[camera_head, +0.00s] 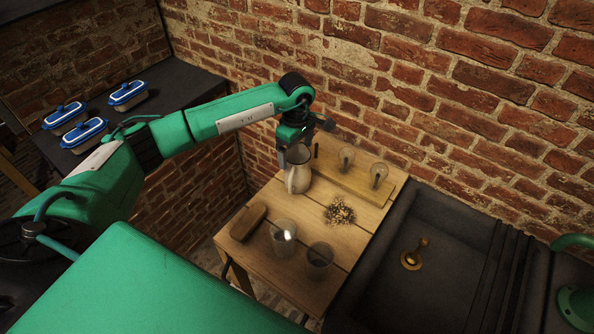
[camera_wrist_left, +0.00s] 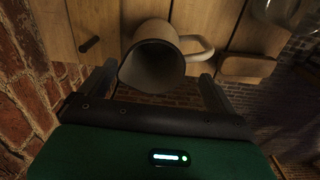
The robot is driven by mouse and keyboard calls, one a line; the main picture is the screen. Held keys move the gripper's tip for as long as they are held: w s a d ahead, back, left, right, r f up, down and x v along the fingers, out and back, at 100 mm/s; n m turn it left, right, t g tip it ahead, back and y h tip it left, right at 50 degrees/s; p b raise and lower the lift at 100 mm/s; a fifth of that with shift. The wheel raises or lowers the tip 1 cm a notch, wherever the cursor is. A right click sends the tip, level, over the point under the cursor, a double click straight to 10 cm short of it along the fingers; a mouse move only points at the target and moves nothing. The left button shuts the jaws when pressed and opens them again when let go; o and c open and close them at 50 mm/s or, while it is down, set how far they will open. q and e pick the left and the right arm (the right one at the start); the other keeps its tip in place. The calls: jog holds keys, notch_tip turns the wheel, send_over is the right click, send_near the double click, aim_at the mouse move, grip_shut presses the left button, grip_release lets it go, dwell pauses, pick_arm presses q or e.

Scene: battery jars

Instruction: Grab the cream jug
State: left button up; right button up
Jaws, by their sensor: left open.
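The cream jug (camera_head: 297,177) stands upright on the wooden table (camera_head: 355,215), near its back left side. It also shows in the left wrist view (camera_wrist_left: 152,66), seen from above into its dark mouth, with its handle toward the right. My left gripper (camera_head: 297,150) is open over the top of the jug. In the left wrist view the two fingers (camera_wrist_left: 157,76) stand apart, one on each side of the jug, the right one near the handle. I cannot tell whether either finger touches it. My right gripper is not in view.
A wooden board with two glass bulbs (camera_head: 378,174) stands right of the jug. A small pile of bits (camera_head: 339,211), two glass jars (camera_head: 320,257) and a wooden block (camera_head: 247,222) lie nearer the front. A brick wall (camera_head: 440,90) rises close behind.

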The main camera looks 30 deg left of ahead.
aim_at(296, 175)
pick_arm(q)
jog(key=shift+f, duration=0.55)
jog(key=shift+d+f+p, duration=0.1)
jog(key=shift+f+p, duration=0.1)
jog(key=shift+p, duration=0.25)
jog(key=f, duration=0.1)
jog(key=f+p, duration=0.1)
jog(key=f, duration=0.1)
jog(key=f+p, duration=0.1)
jog(key=shift+w+f, duration=0.3)
jog(key=shift+f, duration=0.05)
jog(key=shift+c, duration=0.4)
jog(key=c, duration=1.2)
jog(key=shift+w+r, duration=0.1)
